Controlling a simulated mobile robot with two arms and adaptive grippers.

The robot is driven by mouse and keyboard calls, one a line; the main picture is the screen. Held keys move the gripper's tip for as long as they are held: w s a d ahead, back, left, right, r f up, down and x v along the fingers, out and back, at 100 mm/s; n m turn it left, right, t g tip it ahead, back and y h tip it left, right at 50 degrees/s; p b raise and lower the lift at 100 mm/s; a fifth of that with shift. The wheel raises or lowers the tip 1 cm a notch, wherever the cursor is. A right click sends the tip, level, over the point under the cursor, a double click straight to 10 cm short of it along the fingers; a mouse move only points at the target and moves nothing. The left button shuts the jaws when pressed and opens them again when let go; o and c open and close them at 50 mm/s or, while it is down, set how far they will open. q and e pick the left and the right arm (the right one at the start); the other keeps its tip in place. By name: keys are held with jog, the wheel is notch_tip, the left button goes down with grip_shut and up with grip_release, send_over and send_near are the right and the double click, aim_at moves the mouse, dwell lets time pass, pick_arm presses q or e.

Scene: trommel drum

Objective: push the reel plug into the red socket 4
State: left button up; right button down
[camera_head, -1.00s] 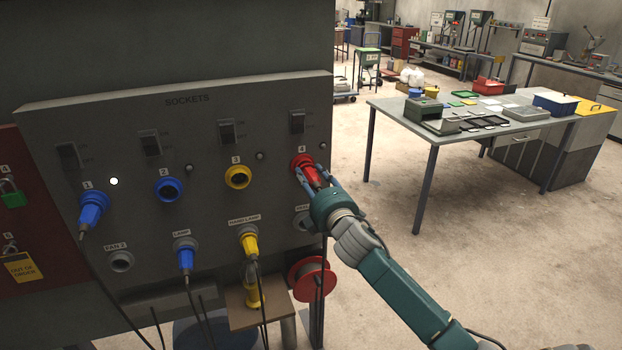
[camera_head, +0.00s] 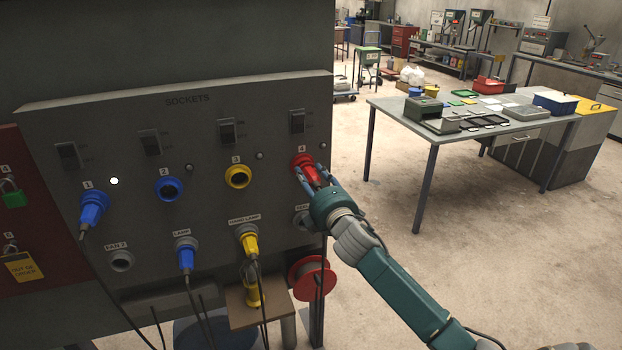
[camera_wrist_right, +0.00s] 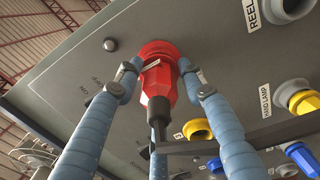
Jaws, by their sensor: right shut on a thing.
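The red reel plug (camera_wrist_right: 158,88) is at the red socket 4 (camera_head: 302,161) at the right end of the panel's upper row. In the right wrist view the plug's front meets the red socket ring (camera_wrist_right: 157,50); how deep it sits I cannot tell. My right gripper (camera_head: 318,178) is shut on the plug, with its blue fingers on both sides of it in the wrist view (camera_wrist_right: 160,75). The plug's dark cable end points back toward my wrist. My left gripper is not in view.
The grey socket panel (camera_head: 205,205) also holds a blue plug (camera_head: 93,208) in socket 1, an empty blue socket 2 (camera_head: 168,189) and an empty yellow socket 3 (camera_head: 238,176). A red cable reel (camera_head: 312,278) stands below. A table (camera_head: 400,106) stands to the right.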

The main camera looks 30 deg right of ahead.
jog(key=shift+w+d, duration=0.1)
jog(key=shift+w, duration=0.2)
jog(key=c, duration=1)
grip_release()
jog(key=shift+s+f, duration=0.1)
jog(key=shift+s, duration=0.05)
jog(key=v, duration=1.1)
jog(key=shift+s, duration=0.35)
